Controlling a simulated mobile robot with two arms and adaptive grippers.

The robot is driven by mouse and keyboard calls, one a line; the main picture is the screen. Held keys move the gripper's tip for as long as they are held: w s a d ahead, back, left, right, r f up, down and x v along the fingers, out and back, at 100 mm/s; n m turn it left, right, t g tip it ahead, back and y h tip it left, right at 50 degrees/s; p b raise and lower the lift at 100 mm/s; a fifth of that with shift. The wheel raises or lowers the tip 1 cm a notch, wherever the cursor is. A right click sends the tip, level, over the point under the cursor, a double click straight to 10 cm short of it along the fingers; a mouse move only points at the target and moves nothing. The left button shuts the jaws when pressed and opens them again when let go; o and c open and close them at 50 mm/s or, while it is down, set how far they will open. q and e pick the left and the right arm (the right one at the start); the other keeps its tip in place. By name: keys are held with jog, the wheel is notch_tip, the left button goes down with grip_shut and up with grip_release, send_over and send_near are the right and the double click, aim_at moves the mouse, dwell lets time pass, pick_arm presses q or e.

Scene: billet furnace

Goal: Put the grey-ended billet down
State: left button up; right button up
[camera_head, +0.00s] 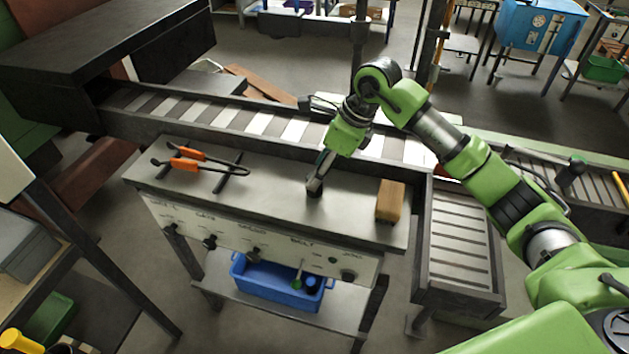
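My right gripper (316,182) is at the end of the green arm coming in from the right. It points down at the middle of the grey bench top (270,190). Its dark fingers are small and seen from the side, so I cannot tell whether they are open or shut, or whether they hold a billet. I cannot make out a grey-ended billet. A brown block (390,201) lies at the bench's right end, apart from the gripper; no grey end shows on it. My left gripper is not in view.
Orange-handled tongs (200,160) lie on the bench's left part. A slatted conveyor (255,122) runs behind it from a dark furnace housing (110,45). A slatted chute (458,240) stands at the right. A blue bin (280,287) is on the shelf below the knob panel (265,243).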

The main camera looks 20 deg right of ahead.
jog(key=x, duration=0.1)
jog(key=p+x, duration=0.1)
jog(key=x, duration=0.1)
jog(key=shift+s+f+p, duration=0.15)
jog(key=shift+s+p, duration=0.1)
jog(key=shift+p, duration=0.05)
jog(key=shift+w+a+f, duration=0.1)
jog(key=shift+a+f, duration=0.05)
jog(key=shift+f, duration=0.25)
grip_shut()
jog(key=shift+w, duration=0.1)
jog(key=shift+r, duration=0.25)
